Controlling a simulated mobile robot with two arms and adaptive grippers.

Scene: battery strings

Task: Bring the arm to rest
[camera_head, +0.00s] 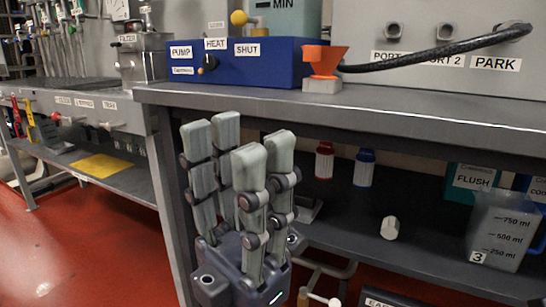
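My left gripper (238,142) is in the lower middle of the head view, in front of the bench's front edge. Its grey fingers point up, with their tips a little below the bench top. The fingers stand apart and nearly parallel, and nothing shows between them. The dark gripper body is at the bottom of the picture, and the rest of the arm is hidden. My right gripper is not in view.
The metal bench top (430,110) carries a blue pump box (275,72), an orange funnel (325,62) and a black hose (440,50). The lower shelf (350,220) holds bottles and a clear measuring jug (500,235). Red floor (80,250) is open at left.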

